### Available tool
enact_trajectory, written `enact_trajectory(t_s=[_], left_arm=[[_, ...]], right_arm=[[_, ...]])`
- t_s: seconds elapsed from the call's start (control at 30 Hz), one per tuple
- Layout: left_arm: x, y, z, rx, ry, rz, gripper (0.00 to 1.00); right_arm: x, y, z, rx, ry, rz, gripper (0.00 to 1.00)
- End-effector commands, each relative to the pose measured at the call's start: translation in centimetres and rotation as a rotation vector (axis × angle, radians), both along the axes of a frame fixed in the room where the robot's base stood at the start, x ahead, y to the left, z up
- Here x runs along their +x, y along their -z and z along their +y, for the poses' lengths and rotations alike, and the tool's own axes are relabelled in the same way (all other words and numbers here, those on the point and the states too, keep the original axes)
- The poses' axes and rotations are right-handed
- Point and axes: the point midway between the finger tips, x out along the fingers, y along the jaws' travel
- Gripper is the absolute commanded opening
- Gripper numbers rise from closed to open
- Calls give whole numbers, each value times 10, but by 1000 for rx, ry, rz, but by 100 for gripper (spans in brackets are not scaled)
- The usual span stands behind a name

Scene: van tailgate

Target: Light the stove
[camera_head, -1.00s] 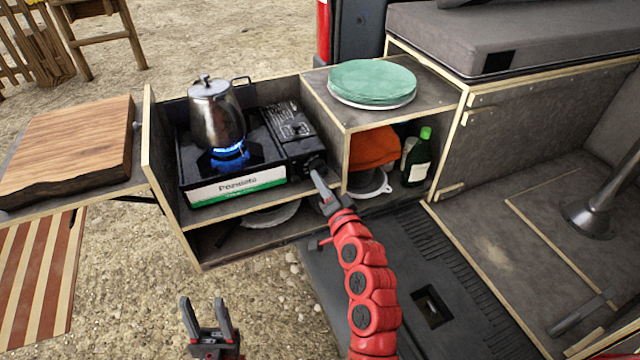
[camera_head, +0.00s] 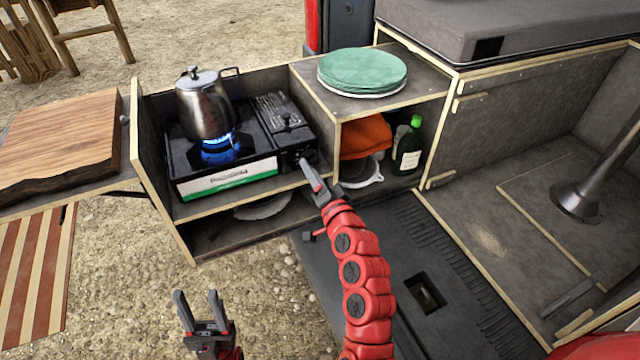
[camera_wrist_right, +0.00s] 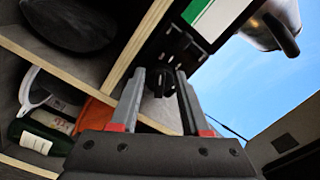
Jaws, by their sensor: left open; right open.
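The camping stove (camera_head: 262,150) stands on the upper shelf of the wooden cabinet, with a blue flame (camera_head: 217,146) burning under a metal coffee pot (camera_head: 205,105). The stove's dark control knob (camera_head: 304,158) is at its front right; in the right wrist view a dark knob (camera_wrist_right: 161,82) shows between the finger tips. My right gripper (camera_head: 314,172) is open just in front of the knob; its fingers show apart in the wrist view (camera_wrist_right: 160,95), and I cannot tell whether they touch it. My left gripper (camera_head: 199,306) is open and empty above the gravel.
Green plates (camera_head: 362,72) sit on the cabinet top at the right. An orange cloth (camera_head: 365,138), a white strainer (camera_head: 362,178) and a green bottle (camera_head: 409,150) are below. A wooden board (camera_head: 60,140) lies on the left side shelf.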

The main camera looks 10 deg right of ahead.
Motion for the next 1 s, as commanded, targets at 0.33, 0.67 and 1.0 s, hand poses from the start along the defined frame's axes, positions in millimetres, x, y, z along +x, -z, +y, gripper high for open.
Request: enact_trajectory(t_s=[0.33,0.67,1.0], left_arm=[[0,5,0,0,0,0,50],[0,-10,0,0,0,0,50],[0,-30,0,0,0,0,50]], right_arm=[[-58,2,-19,1,2,1,46],[-129,-4,-42,-4,1,7,46],[-162,-1,-52,-2,-1,2,46]])
